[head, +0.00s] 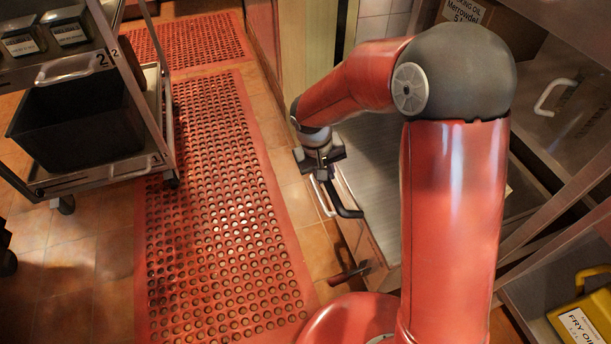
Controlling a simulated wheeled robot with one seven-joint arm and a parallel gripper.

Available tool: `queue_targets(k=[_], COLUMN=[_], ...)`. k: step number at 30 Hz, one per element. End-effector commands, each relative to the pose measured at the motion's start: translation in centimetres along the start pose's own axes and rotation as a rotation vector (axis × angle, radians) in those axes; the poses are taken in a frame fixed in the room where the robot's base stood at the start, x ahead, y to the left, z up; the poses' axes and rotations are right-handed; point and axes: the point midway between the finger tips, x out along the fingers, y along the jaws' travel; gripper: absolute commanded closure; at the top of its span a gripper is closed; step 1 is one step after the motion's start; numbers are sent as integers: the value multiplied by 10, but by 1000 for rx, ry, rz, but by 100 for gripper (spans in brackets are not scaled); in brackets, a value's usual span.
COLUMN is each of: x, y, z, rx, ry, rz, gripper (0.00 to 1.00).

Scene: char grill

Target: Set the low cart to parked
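A low unit with a bare grey metal top (375,160), which looks like the low cart, stands right of the floor mat, partly behind my red arm. A pale bar handle (322,197) and a black curved bar (343,202) are on its near left side. A red-handled lever (348,273) sticks out lower down. My gripper (320,172) points down just above the handle bars, at the unit's left edge. Its fingers are small and dark, and I cannot tell whether they are open or touching a bar. My arm hides the unit's right part.
A taller wheeled cart (105,172) marked 2, with a black bin (78,122), stands at the left. A red perforated mat (215,215) covers the clear aisle. Metal shelving (560,200) and a yellow fry-oil jug (585,315) are at the right.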

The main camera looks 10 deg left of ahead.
Motion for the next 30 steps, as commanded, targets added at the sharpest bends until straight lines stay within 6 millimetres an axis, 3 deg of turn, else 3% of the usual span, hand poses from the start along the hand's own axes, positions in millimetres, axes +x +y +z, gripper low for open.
queue_targets(k=[1, 21, 30], x=[2, 38, 52], y=[19, 201, 269], z=[1, 2, 2], rx=[13, 11, 8], ry=[-4, -4, -3], rz=[5, 2, 0], gripper=[100, 100, 100])
